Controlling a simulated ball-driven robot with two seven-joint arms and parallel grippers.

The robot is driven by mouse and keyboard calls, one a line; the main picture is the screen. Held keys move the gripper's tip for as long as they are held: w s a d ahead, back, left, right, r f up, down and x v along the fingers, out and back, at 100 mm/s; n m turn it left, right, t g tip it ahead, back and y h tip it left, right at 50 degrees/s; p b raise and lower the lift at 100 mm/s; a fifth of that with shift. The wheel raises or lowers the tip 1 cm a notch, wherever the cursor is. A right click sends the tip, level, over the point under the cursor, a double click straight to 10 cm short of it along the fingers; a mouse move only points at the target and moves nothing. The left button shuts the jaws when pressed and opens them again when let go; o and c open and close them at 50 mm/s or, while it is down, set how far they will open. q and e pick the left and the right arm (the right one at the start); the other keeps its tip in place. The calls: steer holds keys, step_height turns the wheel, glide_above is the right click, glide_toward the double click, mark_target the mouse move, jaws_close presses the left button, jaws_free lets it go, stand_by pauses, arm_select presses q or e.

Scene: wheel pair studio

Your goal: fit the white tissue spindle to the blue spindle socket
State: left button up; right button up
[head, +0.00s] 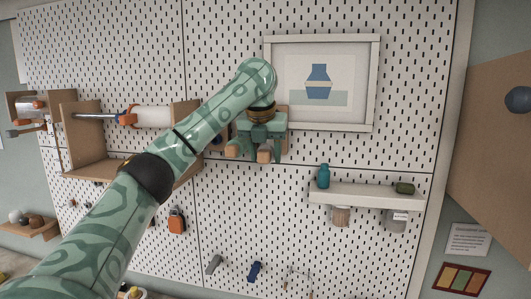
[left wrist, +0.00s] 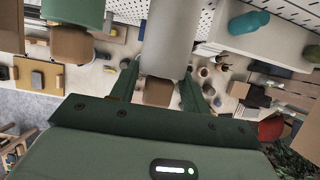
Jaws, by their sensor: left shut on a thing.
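My left gripper (head: 250,148) is in front of the pegboard, just below the framed picture's lower left corner. In the left wrist view its fingers (left wrist: 158,88) are closed about a pale cylinder (left wrist: 172,38), which looks like the white tissue spindle. In the head view the gripper hides this cylinder. A small dark blue part (head: 215,138) shows just left of the gripper, partly hidden by my arm; I cannot tell whether it is the blue spindle socket. My right gripper is not in view.
A wooden holder (head: 82,158) on the left bears a white roll (head: 155,117) with an orange end. The framed picture (head: 374,85) is above right of the gripper. A white shelf (head: 360,197) with a teal bottle (head: 323,176) is lower right. Bare pegboard lies between.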

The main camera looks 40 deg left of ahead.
arm_select(q)
steer(key=shift+s+d, duration=0.25)
steer(key=shift+s, duration=0.25)
steer(key=shift+s+d, duration=0.2)
steer(key=shift+s, duration=0.25)
steer(key=shift+w, duration=0.1)
steer(key=shift+r, duration=0.15)
